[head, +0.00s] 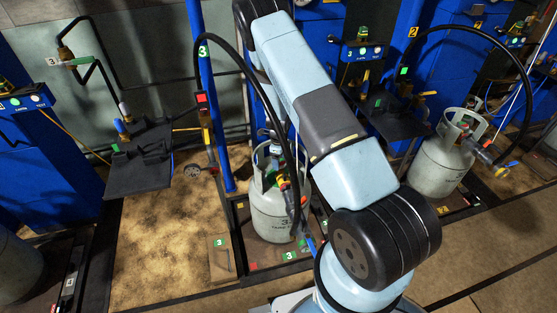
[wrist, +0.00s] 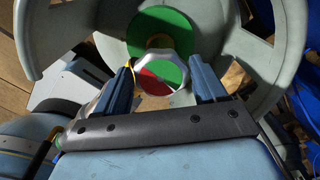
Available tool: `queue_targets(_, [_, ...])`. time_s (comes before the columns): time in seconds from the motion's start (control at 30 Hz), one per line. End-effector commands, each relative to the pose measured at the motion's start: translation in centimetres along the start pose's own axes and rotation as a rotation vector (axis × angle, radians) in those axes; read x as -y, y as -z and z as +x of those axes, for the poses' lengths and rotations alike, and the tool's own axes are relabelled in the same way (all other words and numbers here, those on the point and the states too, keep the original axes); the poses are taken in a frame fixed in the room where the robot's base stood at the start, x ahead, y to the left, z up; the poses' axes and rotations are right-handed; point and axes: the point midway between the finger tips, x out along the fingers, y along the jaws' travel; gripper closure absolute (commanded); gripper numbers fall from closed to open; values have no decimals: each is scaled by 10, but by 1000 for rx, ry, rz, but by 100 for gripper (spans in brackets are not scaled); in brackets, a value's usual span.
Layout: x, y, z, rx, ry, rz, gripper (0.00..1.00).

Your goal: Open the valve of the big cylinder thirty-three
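My gripper (wrist: 163,88) is open, with one blue finger on each side of the knob. A small gap shows on the right; contact on the left is hard to tell. The grey collar (wrist: 289,60) of a cylinder curves around the knob. In the head view, a grey cylinder (head: 270,215) marked with a 3 stands behind my arm.
A black hose (head: 245,62) arches over that cylinder from a blue post (head: 208,110). Another grey cylinder (head: 440,165) stands at the right. Sandy floor (head: 165,240) lies clear at lower left.

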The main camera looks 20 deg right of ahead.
Motion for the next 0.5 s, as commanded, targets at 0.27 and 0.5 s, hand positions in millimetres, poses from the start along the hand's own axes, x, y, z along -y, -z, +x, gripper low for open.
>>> queue_targets(0.27, [0, 0, 0, 0, 0, 0, 56])
queue_targets(0.5, [0, 0, 0, 0, 1, -7, 64])
